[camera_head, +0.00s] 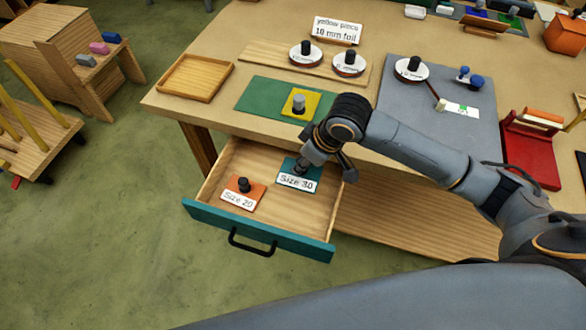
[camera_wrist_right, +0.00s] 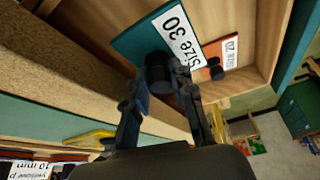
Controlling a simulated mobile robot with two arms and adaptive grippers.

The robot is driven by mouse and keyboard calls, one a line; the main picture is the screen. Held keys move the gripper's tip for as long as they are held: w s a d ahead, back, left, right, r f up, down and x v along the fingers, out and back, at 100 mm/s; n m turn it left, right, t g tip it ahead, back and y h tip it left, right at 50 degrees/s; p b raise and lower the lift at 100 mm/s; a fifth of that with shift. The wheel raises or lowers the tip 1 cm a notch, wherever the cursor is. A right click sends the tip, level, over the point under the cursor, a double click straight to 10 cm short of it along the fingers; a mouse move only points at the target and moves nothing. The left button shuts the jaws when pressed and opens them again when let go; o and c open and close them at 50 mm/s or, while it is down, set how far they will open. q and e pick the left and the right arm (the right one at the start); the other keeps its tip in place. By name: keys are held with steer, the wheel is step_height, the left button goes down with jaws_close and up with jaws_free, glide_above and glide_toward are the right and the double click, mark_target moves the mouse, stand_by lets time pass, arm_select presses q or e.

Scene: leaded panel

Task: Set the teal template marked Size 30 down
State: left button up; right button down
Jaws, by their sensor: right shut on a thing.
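The teal template (camera_head: 288,165) with the white label "Size 30" is at the right side of the open drawer (camera_head: 205,213). It also shows in the right wrist view (camera_wrist_right: 140,38), with its dark knob (camera_wrist_right: 158,72) between the fingers. My right gripper (camera_head: 302,169) is shut on this knob from above; it also shows in the right wrist view (camera_wrist_right: 164,88). I cannot tell whether the template touches the drawer floor. An orange template (camera_head: 240,196) labelled "Size 20" lies to its left in the drawer, apart from it. My left gripper is not in view.
The table (camera_head: 165,103) overhangs the drawer's back. On it are a green mat (camera_head: 256,101) with a yellow template (camera_head: 312,104), an empty wooden tray (camera_head: 195,78), a grey mat (camera_head: 395,105) and round white-based pieces. Bare drawer floor lies between the two templates.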

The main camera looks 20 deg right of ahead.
mark_target(309, 175)
steer(key=shift+w+a+f, duration=0.4)
steer(key=shift+f, duration=0.25)
steer(key=shift+w+a+f, duration=0.35)
steer(key=shift+w+f, duration=0.05)
steer(key=shift+f, duration=0.2)
steer(key=shift+w+a+f+p, duration=0.15)
steer(key=shift+f+p, duration=0.15)
steer(key=shift+f, duration=1.5)
steer(key=shift+f, duration=0.15)
steer(key=c, duration=1.4)
jaws_free()
steer(key=v, duration=1.2)
